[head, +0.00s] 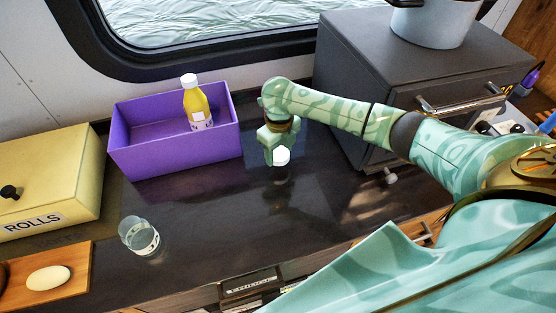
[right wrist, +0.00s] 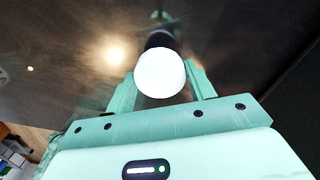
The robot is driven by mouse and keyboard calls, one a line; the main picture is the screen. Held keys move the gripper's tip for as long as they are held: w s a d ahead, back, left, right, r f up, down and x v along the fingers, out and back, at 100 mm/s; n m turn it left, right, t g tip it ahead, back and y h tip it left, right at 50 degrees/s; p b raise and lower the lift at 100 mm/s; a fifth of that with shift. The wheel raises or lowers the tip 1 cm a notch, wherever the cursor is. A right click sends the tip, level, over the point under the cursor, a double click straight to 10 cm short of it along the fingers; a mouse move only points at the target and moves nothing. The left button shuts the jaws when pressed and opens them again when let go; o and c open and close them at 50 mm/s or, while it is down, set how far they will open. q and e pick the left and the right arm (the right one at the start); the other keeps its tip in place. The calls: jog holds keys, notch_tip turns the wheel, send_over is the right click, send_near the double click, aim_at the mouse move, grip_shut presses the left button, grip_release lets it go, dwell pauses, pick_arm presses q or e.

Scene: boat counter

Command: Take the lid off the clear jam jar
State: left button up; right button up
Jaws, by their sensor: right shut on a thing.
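A clear jar (head: 140,236) with a pale label stands upright on the dark counter at the lower left in the head view. Its top looks open, with no lid that I can make out. My right gripper (head: 279,148) is well to the right of the jar, pointing down, and shut on a white round lid-like piece (head: 282,156). The right wrist view shows this white piece (right wrist: 160,73) between the fingers. A dark shape lies beyond it; I cannot tell whether it is a reflection, a shadow or part of an object. My left gripper is out of view.
A purple box (head: 180,153) holding a yellow bottle (head: 197,104) stands left of my right gripper. A yellow rolls bin (head: 50,180) and a wooden board (head: 75,277) are at the left. A grey drawer cabinet (head: 390,70) stands behind my right arm. The middle counter is clear.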

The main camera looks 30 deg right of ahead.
aim_at(279, 152)
notch_tip(279, 152, down, 4)
jog(key=shift+w+r+b, duration=0.15)
jog(key=shift+r+b, duration=0.05)
jog(key=shift+b, duration=0.4)
jog(key=shift+d, duration=0.1)
